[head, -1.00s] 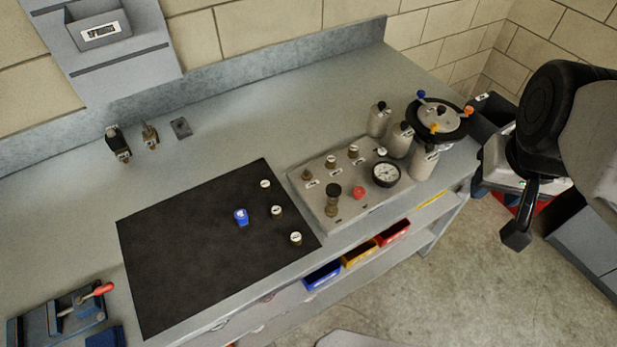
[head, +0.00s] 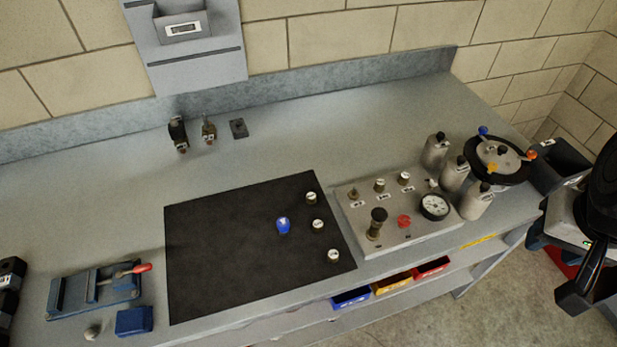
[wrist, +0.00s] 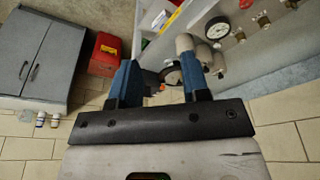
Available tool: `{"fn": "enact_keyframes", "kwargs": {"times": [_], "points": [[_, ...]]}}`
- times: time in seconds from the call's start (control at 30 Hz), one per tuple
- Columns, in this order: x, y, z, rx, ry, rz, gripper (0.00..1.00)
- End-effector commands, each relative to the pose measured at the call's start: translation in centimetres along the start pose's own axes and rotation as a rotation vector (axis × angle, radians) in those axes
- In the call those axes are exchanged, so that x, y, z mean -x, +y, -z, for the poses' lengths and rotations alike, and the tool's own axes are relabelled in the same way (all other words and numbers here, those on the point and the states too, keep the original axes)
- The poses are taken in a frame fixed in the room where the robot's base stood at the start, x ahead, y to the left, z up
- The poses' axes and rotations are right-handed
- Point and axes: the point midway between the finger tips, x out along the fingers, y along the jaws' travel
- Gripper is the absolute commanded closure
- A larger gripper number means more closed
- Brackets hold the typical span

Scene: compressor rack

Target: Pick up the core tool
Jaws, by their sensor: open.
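My gripper (wrist: 158,72) shows in the wrist view with its two blue fingers apart and nothing between them. It is away from the bench top, over the floor side. I cannot tell for sure which thing is the core tool. A small blue piece with a pale top (head: 283,225) stands on the black mat (head: 225,255) in the head view and may be it. Several small white-topped fittings (head: 318,224) stand to its right on the mat. The gripper is far from all of these.
A grey panel with a gauge (head: 434,207) and knobs sits right of the mat. Metal cylinders (head: 455,174) and a round rack (head: 500,158) stand beyond it. A blue vise-like fixture (head: 95,290) is at left. A red box (wrist: 105,54) and grey cabinet (wrist: 38,55) stand on the floor.

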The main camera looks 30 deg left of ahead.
Motion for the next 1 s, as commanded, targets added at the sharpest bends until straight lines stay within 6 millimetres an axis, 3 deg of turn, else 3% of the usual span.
{"fn": "enact_keyframes", "kwargs": {"times": [0.33,0.47,1.0], "points": [[0.0,0.0,0.0,0.0,0.0,0.0,0.57],[0.0,0.0,0.0,0.0,0.0,0.0,0.41],[-0.34,-0.97,0.65,0.034,-0.007,0.007,0.4]]}}
